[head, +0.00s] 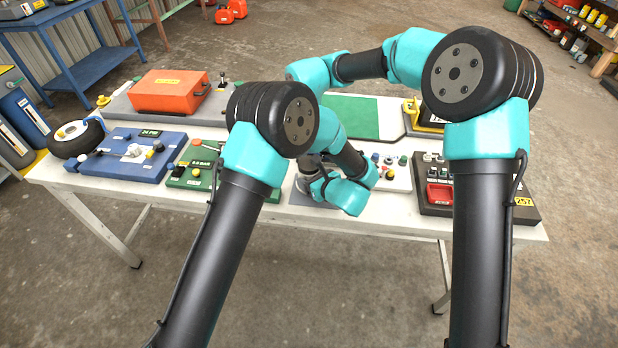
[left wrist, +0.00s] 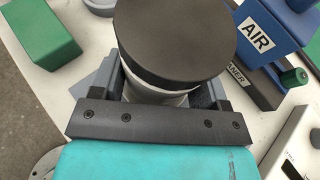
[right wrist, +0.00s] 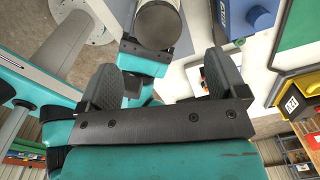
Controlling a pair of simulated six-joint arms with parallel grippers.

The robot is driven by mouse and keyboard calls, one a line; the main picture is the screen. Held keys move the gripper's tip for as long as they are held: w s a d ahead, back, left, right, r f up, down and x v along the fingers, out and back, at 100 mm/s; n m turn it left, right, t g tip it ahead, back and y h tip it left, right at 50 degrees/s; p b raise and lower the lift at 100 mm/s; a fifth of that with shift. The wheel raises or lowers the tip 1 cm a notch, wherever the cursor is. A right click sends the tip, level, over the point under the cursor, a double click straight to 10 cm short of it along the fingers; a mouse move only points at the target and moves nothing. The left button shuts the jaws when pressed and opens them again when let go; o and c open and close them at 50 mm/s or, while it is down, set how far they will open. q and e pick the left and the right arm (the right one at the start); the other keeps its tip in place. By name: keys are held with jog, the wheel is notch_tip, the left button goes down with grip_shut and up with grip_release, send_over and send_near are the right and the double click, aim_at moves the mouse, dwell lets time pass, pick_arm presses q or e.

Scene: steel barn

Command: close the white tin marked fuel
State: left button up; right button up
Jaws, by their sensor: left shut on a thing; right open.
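A white tin (left wrist: 165,93) with a dark round top (left wrist: 175,40) stands between the fingers of my left gripper (left wrist: 150,97), which is shut on its side. Whether the dark top is fully seated cannot be told. The fuel marking does not show. The right wrist view shows the tin's round end (right wrist: 158,26) beyond my right gripper (right wrist: 163,82), which is open and empty. In the head view my left gripper (head: 314,187) is low over the table's front middle; my arm hides most of the tin, and my right gripper is not clearly visible.
A blue AIR block (left wrist: 272,30) is right of the tin, and a green block (left wrist: 42,38) is left. On the table (head: 240,215) stand a blue gauge board (head: 120,165), an orange case (head: 170,91) and a dark panel (head: 500,205). A green mat (head: 350,115) lies clear behind.

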aim_at(309, 175)
jog(key=n, duration=2.1)
jog(key=shift+f+n, duration=0.1)
jog(key=shift+n, duration=0.2)
jog(key=n, duration=0.3)
jog(key=shift+s+d+f+n, duration=0.1)
jog(key=shift+d+f+n, duration=0.15)
jog(key=shift+f+n, duration=0.1)
jog(key=shift+f, duration=4.05)
